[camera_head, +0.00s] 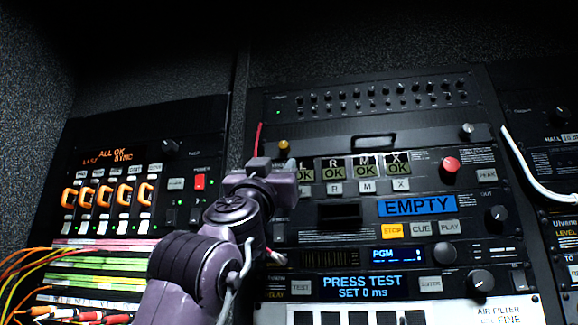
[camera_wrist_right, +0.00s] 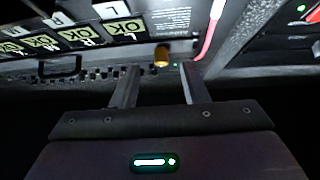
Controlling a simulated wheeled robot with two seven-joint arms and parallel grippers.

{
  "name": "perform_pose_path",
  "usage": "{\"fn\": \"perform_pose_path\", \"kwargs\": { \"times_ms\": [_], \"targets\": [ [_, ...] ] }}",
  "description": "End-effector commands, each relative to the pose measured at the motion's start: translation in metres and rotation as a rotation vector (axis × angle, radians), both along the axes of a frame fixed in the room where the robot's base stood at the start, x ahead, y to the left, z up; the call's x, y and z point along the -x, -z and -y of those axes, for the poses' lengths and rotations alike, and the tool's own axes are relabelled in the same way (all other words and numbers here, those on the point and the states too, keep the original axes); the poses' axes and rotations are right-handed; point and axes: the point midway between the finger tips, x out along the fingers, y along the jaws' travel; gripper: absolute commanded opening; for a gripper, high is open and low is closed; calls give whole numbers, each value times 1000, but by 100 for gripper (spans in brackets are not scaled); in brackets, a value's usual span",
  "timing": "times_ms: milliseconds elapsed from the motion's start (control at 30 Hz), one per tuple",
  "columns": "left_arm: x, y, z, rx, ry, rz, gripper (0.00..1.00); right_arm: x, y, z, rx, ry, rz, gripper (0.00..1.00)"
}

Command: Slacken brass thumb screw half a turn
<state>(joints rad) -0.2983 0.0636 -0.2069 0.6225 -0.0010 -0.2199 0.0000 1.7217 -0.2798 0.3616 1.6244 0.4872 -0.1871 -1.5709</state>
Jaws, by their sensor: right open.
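The brass thumb screw (camera_head: 284,146) is a small gold knob at the upper left of the panel with the L, R, M, X windows. It also shows in the right wrist view (camera_wrist_right: 161,56), beyond and between my two fingers. My right gripper (camera_head: 272,163) is open and empty, just below the screw in the head view. In the wrist view its fingers (camera_wrist_right: 160,80) stand apart on either side of the screw's line, with no contact visible. My left gripper is not in view.
A red cable (camera_head: 259,138) hangs just left of the screw. A dark handle (camera_head: 374,139) and a red knob (camera_head: 450,164) stick out to the right. A left rack (camera_head: 150,115) holds orange-lit switches, with loose coloured cables (camera_head: 30,262) below. A white cable (camera_head: 525,170) loops at right.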

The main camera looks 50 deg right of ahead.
Motion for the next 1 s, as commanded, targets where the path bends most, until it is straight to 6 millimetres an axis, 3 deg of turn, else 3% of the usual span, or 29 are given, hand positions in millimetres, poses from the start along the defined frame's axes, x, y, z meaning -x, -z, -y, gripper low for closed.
{"fn": "perform_pose_path", "kwargs": {
  "times_ms": [100, 467, 900, 1000],
  "targets": [
    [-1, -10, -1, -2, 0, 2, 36, -2, -11, 1, 9, -9, 0, 41],
    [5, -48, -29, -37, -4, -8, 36, -15, -51, 40, 6, -5, 0, 41],
    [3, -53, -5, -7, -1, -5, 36, -18, -55, 49, 7, -6, 1, 41],
    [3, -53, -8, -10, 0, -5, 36, -18, -55, 49, 7, -6, 1, 28]
  ]
}}
